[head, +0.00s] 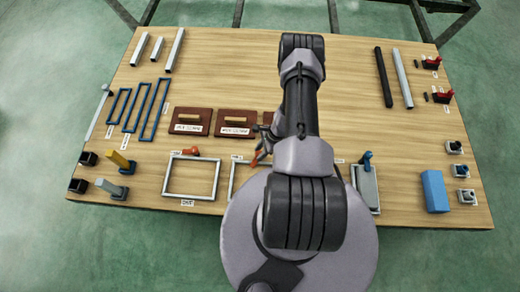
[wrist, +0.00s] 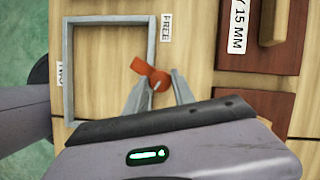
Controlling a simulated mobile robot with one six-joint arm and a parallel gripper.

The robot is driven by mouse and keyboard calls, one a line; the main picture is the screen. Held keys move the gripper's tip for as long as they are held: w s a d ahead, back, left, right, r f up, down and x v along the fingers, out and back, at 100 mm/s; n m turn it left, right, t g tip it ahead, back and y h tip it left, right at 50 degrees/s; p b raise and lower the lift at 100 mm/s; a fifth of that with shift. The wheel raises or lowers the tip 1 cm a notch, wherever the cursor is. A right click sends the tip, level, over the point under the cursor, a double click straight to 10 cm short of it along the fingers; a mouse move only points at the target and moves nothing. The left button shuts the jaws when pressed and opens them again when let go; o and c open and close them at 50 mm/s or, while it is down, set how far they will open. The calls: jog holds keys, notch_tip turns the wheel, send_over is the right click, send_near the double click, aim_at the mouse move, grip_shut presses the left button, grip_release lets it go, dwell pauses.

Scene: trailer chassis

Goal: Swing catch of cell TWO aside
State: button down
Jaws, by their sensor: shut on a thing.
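Cell TWO is a grey rectangular frame (wrist: 110,20), with the label TWO on its left side in the wrist view. It also shows in the head view (head: 231,182), partly behind my arm. Its orange catch (wrist: 141,66) sits at the frame's right bar in the wrist view, its arm pointing up-left across the bar toward the inside. The catch shows as a small orange piece in the head view (head: 257,160). My gripper (wrist: 160,84) is shut on the catch near its rounded end. The near corner of the frame is hidden by my gripper.
A FREE label (wrist: 166,27) lies beside the right bar. Dark red boards (head: 236,122) with wooden handles lie just behind. Another grey frame (head: 167,178) with an orange catch (head: 190,152) is to the left. A grey block with a blue knob (head: 367,185) is to the right.

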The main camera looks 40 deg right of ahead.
jog(key=m+p, duration=0.2)
jog(key=m+t+h+p, duration=0.1)
jog(key=m+p, duration=0.2)
jog(key=m, duration=0.1)
jog(key=shift+s+a+r+t+h+p, duration=0.2)
jog(key=shift+r+t+h+p, duration=0.1)
jog(key=shift+h+p, duration=0.1)
jog(key=m+p, duration=0.1)
jog(key=m+h+p, duration=0.1)
jog(key=m, duration=0.1)
jog(key=shift+f+m, duration=0.2)
jog(key=shift+m, duration=0.1)
jog(key=shift+a+m+t+h, duration=0.1)
jog(key=shift+m+t+h, duration=0.3)
jog(key=shift+m, duration=0.7)
jog(key=shift+w+f+p, duration=0.1)
jog(key=shift+p, duration=0.2)
jog(key=c, duration=1.1)
grip_release()
